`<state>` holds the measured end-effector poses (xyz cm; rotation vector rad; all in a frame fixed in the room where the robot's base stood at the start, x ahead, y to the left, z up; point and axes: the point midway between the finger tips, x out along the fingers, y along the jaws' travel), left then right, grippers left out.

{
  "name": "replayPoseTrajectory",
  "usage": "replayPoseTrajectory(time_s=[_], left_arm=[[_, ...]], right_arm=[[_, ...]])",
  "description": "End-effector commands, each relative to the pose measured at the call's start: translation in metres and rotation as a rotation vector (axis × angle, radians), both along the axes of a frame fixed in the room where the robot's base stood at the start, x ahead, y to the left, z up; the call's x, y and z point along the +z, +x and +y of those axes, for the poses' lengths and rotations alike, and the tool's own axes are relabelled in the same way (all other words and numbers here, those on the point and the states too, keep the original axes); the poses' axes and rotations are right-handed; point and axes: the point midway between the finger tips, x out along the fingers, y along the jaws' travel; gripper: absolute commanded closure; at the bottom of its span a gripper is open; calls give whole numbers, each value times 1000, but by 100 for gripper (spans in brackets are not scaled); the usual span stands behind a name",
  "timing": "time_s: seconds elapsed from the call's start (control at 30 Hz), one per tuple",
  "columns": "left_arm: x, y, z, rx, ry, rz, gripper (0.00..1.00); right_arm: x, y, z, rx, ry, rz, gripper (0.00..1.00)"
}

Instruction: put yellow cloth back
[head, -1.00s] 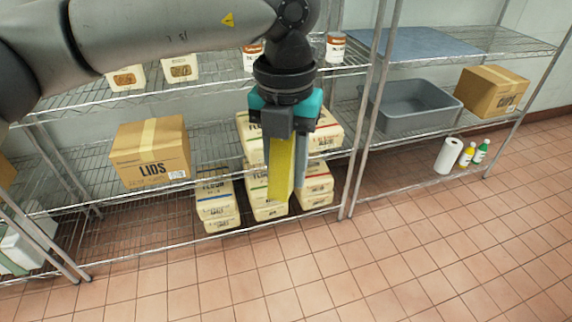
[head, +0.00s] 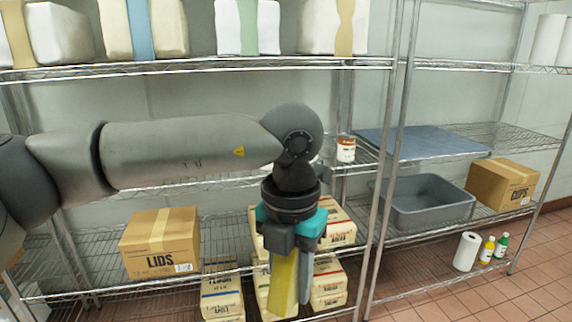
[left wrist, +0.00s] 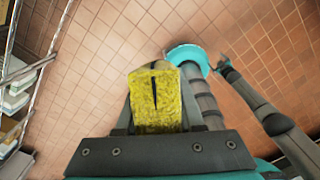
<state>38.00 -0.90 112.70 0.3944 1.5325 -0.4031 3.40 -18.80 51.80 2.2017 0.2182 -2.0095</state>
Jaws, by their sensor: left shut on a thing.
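The yellow cloth (head: 283,283) hangs down from my left gripper (head: 293,270) in the head view. My left gripper is shut on it, in front of the flour bags on the lower shelves. In the left wrist view the cloth (left wrist: 157,100) shows as a speckled yellow piece between the fingers, with a dark slit in its middle. The floor lies far below it there. The lower end of the cloth nears the bottom of the head view.
Wire shelves span the view. A LIDS box (head: 160,243), flour bags (head: 221,290), a grey tub (head: 425,202), a CUPS box (head: 502,184) and a blue-grey sheet (head: 420,143) stand on them. A paper roll (head: 466,251) and two bottles stand at lower right. Tiled floor (head: 520,285) is clear at right.

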Motion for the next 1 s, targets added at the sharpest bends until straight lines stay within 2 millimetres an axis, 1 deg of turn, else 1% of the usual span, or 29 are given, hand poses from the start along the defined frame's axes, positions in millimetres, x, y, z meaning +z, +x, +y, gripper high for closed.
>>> replayPoseTrajectory(time_s=[0.1,0.47,1.0], left_arm=[[-5,1,13,-165,1,-3,100],[-20,-2,50,-716,5,-8,100],[-42,-15,103,-1546,10,-7,100]], right_arm=[[0,0,0,2,-1,0,0],[0,0,0,4,0,0,0],[0,1,0,4,0,-1,0]])
